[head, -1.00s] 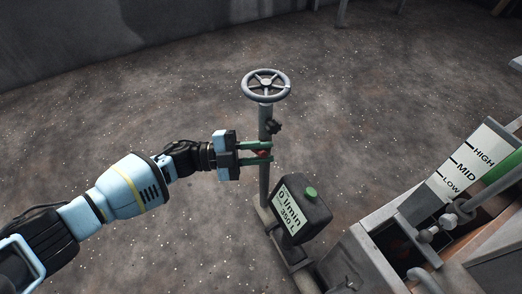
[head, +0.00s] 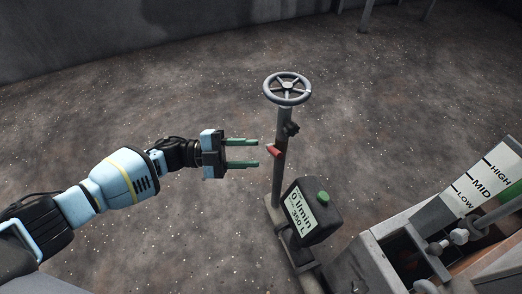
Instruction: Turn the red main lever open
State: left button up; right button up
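The red main lever (head: 275,151) is a short red handle on the grey upright pipe, below the handwheel (head: 287,88). It points to the left and slightly up from the pipe. My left gripper (head: 258,153) is open, with its two green fingers pointing right. The fingertips are just left of the red lever, with a small gap, and nothing is between them. My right gripper does not show in the head view.
A dark meter box (head: 313,211) with a green cap stands at the pipe's foot and reads 0 l/min and 350 L. A machine with a LOW/MID/HIGH scale (head: 481,187) stands at the right. The floor left of the pipe is clear.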

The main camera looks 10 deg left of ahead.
pick_arm(q)
jog(key=shift+a, duration=0.3)
jog(key=shift+s+d+f, duration=0.2)
jog(key=shift+s, duration=0.1)
jog(key=c, duration=0.5)
jog(key=s+f+m+t, duration=0.1)
jog(key=m, duration=0.1)
jog(key=s+d+f+m+t, duration=0.1)
jog(key=s+m, duration=0.1)
jog(key=s+d+m+t, duration=0.1)
jog(key=s+m, duration=0.1)
jog(key=shift+s+f+m, duration=0.1)
jog(key=shift+f+m, duration=0.3)
grip_shut()
jog(key=shift+s+a+f+m+t+y, duration=0.35)
jog(key=shift+s+a+m+t+y, duration=0.4)
jog(key=shift+m, duration=0.3)
jog(key=shift+s+a+f+m+t+y, duration=0.35)
jog(key=shift+s+a+m+t+y, duration=0.2)
jog(key=shift+m+t, duration=0.4)
jog(key=shift+s+a+f+m+t+y, duration=0.35)
jog(key=shift+s+a+m+t+y, duration=0.3)
jog(key=shift+m, duration=0.45)
